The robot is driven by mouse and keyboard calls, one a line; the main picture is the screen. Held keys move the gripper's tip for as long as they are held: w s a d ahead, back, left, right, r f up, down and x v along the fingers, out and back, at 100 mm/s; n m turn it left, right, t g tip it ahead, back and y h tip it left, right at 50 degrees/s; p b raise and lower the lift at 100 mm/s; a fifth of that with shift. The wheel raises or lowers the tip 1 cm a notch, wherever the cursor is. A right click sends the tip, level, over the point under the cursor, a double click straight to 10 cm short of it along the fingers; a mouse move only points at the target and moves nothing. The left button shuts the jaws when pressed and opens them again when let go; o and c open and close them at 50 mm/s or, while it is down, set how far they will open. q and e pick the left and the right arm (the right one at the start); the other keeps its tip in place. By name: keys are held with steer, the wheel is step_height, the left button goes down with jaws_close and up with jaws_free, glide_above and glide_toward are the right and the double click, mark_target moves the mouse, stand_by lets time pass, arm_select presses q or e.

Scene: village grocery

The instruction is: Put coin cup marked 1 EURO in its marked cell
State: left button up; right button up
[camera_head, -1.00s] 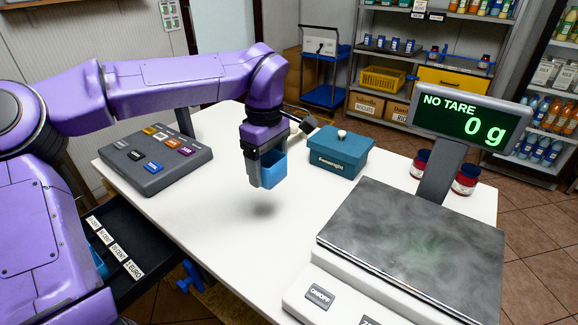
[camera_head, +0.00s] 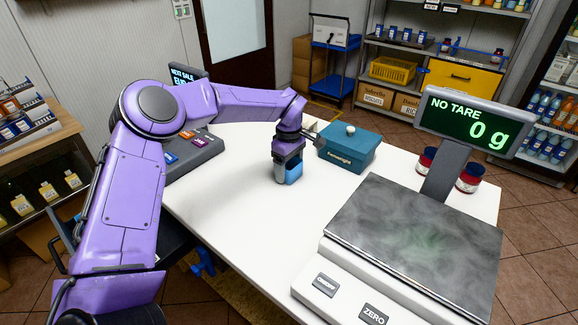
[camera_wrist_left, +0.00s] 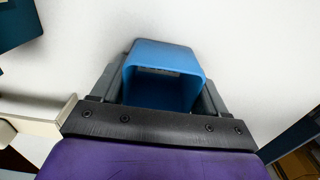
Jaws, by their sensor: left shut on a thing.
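My left gripper (camera_head: 290,172) is shut on a blue square cup (camera_head: 294,173) over the white counter, in front of the teal box. In the left wrist view the cup (camera_wrist_left: 163,88) sits between the fingers, its open mouth facing the camera. No 1 EURO mark can be read on it. I cannot tell whether its base touches the counter. The dark cash drawer (camera_head: 176,245) shows only in part at the counter's left edge. My left arm hides its marked cells. My right gripper is not in view.
A teal lidded box (camera_head: 346,153) stands just right of the gripper. The scale (camera_head: 415,245) fills the right side of the counter, with red jars (camera_head: 470,178) behind it. A grey keypad register (camera_head: 190,152) stands at the left. The counter's middle front is clear.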

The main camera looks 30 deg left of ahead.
arm_select(q)
steer(key=shift+s, duration=0.1)
steer(key=o, duration=1)
